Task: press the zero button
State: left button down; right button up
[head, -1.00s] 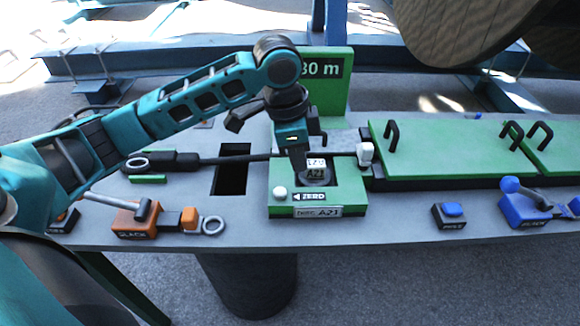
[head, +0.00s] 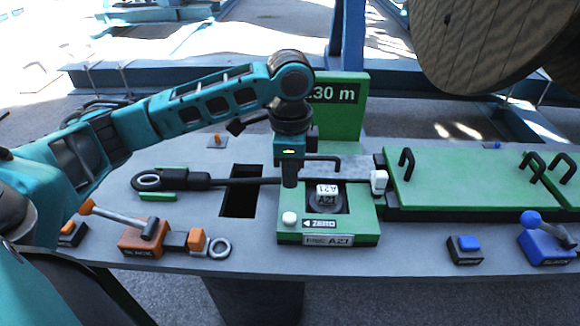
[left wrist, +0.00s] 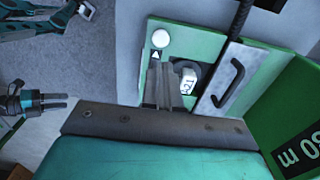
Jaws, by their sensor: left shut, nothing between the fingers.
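The zero button (head: 290,218) is a round white button on the green device (head: 366,238), left of a "ZERO" label with an arrow pointing at it. It also shows in the left wrist view (left wrist: 160,38), uncovered. My left gripper (head: 289,183) is shut and empty, pointing down just behind the button in the head view. Its fingertips look apart from the button; their exact height above the device is hard to tell. In the left wrist view the left gripper (left wrist: 156,66) points toward the button and covers part of the label.
A black cable (head: 250,181) runs across the grey table (head: 180,225) to the device. A white "A21" tag (head: 327,194) sits in the device's recess. Orange tool (head: 143,240) is left, green covers (head: 460,175) and blue tools (head: 545,245) right. A "30 m" display (head: 342,110) stands behind.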

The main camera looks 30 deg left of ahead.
aim_at(290, 217)
pick_arm(q)
notch_tip(290, 217, down, 10)
jog(key=shift+r+b, duration=0.25)
jog(key=shift+b, duration=0.4)
